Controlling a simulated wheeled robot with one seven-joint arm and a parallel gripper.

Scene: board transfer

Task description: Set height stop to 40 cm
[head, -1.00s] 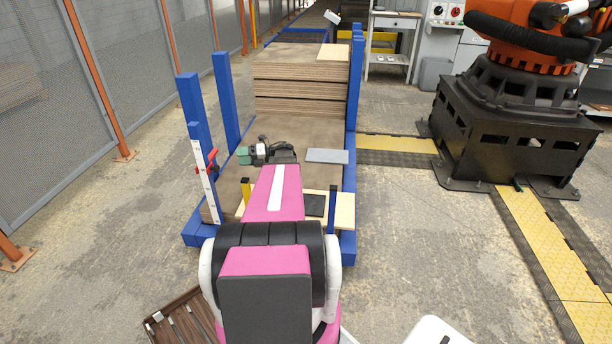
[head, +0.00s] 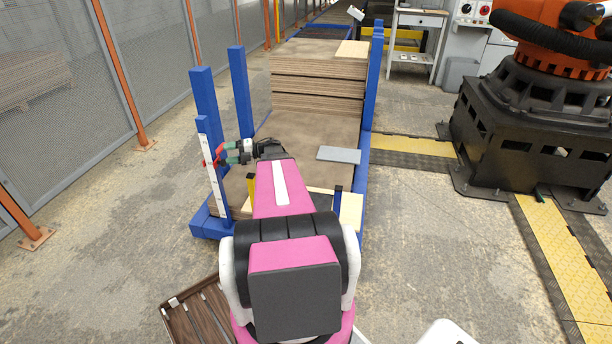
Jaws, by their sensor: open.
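The height stop is a small red clamp (head: 209,161) on a white upright scale (head: 214,182) at the front left post of the blue rack. The scale's marks are too small to read. My gripper (head: 230,153), with green fingertips, is open, just right of the red stop and level with it. The fingertips reach close to the stop; I cannot tell whether they touch it. My pink and black arm covers the rack's front middle.
The blue rack (head: 209,229) holds stacked brown boards (head: 318,87) at the back. A grey plate (head: 339,154) lies on the board at right. A mesh fence (head: 60,110) runs along the left. An orange robot on a black base (head: 530,150) stands at right.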

